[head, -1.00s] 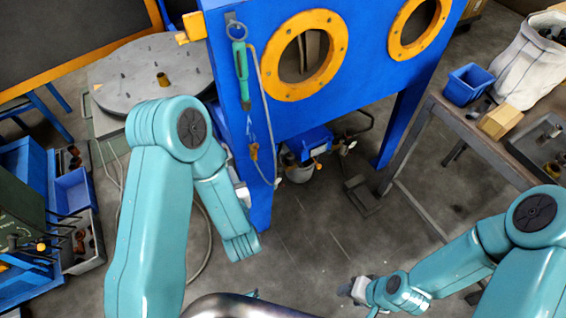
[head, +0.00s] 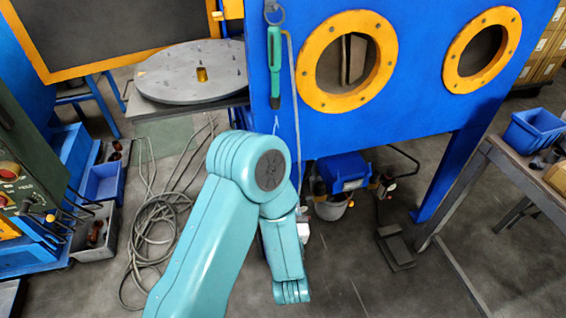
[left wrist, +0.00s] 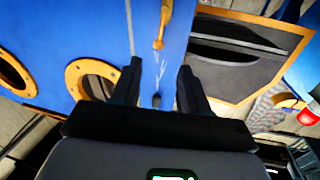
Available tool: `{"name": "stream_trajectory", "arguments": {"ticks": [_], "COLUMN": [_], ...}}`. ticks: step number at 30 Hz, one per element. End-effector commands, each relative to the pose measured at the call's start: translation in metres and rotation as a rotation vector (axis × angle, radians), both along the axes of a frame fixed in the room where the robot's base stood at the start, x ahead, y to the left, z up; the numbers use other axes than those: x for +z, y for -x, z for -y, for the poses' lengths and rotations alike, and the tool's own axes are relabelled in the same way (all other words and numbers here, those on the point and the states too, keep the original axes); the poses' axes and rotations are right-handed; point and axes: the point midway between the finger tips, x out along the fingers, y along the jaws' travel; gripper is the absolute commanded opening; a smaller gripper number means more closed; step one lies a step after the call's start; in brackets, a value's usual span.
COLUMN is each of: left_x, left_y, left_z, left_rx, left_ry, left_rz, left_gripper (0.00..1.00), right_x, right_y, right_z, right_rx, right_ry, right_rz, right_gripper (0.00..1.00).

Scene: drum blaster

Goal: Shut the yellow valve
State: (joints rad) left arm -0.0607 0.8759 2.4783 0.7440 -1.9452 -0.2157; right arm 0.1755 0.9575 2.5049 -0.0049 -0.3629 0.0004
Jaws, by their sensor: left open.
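The yellow valve (left wrist: 162,24) appears at the top of the left wrist view, as a slim yellow-orange piece against the blue cabinet (left wrist: 180,45). My left gripper (left wrist: 159,68) is open and empty. Its two dark fingers point toward the cabinet face, and the valve shows beyond and between them, not touched as far as I can see. In the head view my left arm stands in front of the cabinet's (head: 400,110) left leg and hides the valve and the gripper. My right gripper is not in view.
A teal tool (head: 275,60) and a pale hose (head: 293,85) hang on the cabinet's left side. A round grey turntable (head: 190,80) stands left of it. Coiled cable (head: 155,215) lies on the floor. A workbench (head: 500,165) is at right.

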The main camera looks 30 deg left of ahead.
Motion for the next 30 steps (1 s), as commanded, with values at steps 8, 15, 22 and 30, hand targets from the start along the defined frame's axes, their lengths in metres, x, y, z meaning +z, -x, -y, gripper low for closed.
{"name": "stream_trajectory", "arguments": {"ticks": [8,15,22,30], "left_x": [0.002,0.002,0.001,0.001], "left_y": [-0.051,-0.093,-0.114,-0.117], "left_z": [-0.039,-0.068,-0.082,-0.085], "left_rx": [0.004,0.000,-0.004,-0.004], "left_ry": [-0.002,-0.002,-0.001,-0.002], "left_rz": [0.003,0.002,0.000,-0.001], "left_gripper": [0.45,0.45,0.45,0.45], "right_x": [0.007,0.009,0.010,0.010], "right_y": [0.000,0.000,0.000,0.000], "right_z": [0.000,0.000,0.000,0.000], "right_rx": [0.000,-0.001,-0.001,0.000], "right_ry": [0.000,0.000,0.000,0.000], "right_rz": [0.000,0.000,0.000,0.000], "right_gripper": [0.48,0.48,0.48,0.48]}}
